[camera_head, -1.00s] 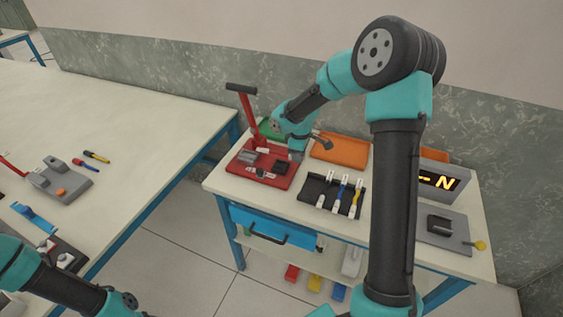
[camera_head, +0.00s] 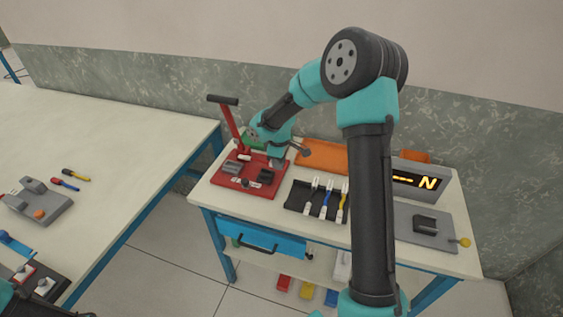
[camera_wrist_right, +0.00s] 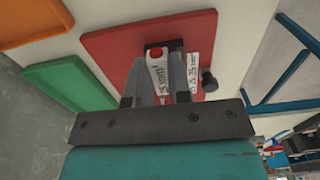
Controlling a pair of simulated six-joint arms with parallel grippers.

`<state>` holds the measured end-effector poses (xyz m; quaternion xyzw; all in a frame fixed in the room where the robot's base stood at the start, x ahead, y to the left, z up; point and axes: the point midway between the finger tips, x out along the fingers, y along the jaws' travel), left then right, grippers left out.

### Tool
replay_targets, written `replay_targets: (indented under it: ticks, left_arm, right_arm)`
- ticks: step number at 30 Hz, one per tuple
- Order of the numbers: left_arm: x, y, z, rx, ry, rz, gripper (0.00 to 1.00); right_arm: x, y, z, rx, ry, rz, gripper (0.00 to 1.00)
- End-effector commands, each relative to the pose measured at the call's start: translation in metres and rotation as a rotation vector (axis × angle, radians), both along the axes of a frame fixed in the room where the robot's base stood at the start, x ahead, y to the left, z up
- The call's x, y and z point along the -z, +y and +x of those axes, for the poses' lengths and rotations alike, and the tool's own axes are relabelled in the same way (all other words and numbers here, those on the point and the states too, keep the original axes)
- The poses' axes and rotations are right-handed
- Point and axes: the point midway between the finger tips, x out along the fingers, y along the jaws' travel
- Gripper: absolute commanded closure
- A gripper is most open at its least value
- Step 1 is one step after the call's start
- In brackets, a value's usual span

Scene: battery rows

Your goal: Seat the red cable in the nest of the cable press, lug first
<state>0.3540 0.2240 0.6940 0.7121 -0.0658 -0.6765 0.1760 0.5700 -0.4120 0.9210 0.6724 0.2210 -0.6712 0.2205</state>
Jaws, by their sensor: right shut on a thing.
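The cable press is a red plate (camera_head: 228,182) with grey and dark blocks and a tall red lever (camera_head: 227,125). My right gripper (camera_head: 277,163) is low over its back right part. In the right wrist view, my right gripper (camera_wrist_right: 158,85) is shut on the red cable (camera_wrist_right: 157,70), which shows as a white printed piece with a red end. That red end lies against a dark block (camera_wrist_right: 176,45) on the press plate (camera_wrist_right: 108,48). I cannot tell whether the cable sits in the nest; its lug is hidden. My left gripper is out of view.
A dark rack (camera_head: 297,200) with white, blue and yellow cables stands right of the press. An orange tray (camera_head: 322,157) and a green tray (camera_head: 254,139) lie behind. A grey fixture (camera_head: 426,231) and a lit display (camera_head: 415,181) are further right.

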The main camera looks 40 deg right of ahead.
Motion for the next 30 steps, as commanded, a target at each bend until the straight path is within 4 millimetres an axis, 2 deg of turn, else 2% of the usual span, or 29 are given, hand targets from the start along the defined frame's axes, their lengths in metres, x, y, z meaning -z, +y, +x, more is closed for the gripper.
replay_targets:
  ticks: [30]
  left_arm:
    - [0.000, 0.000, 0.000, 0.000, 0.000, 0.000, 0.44]
  right_arm:
    - [0.019, 0.026, 0.035, -0.001, 0.000, 0.000, 1.00]
